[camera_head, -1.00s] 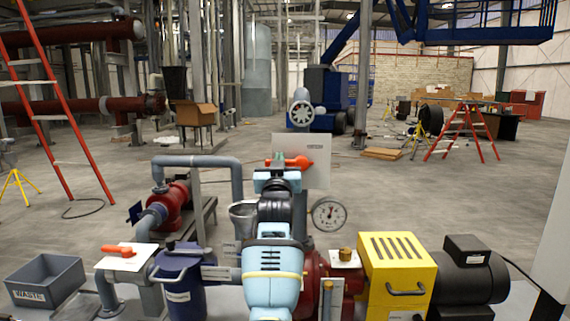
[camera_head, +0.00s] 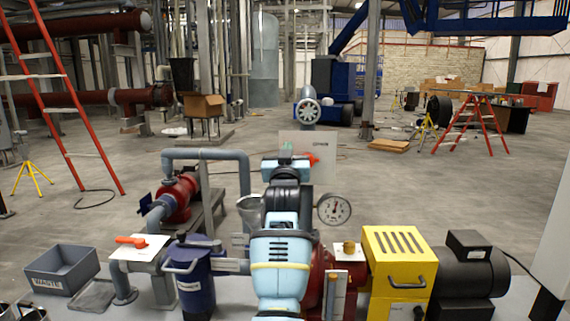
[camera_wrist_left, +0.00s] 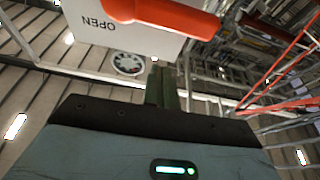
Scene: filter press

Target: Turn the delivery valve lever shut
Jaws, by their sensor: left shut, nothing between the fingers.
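An orange lever (camera_head: 312,159) shows in front of a white upright plate (camera_head: 325,176) in the head view, its visible end pointing right. In the left wrist view the orange lever (camera_wrist_left: 175,15) runs along the top, over the white plate (camera_wrist_left: 85,30) marked OPEN. My left gripper (camera_head: 286,149) is in front of the plate and hides the lever's left part. In the wrist view its fingers (camera_wrist_left: 162,82) are together and empty, just below the lever with a small gap visible. My right gripper is not in view.
A pressure gauge (camera_head: 334,209) stands right of my left arm. A second orange lever (camera_head: 130,241) sits on a white plate at left. Also near are a blue canister (camera_head: 194,283), a yellow guard (camera_head: 397,265), a black motor (camera_head: 468,277) and the grey WASTE bin (camera_head: 62,268).

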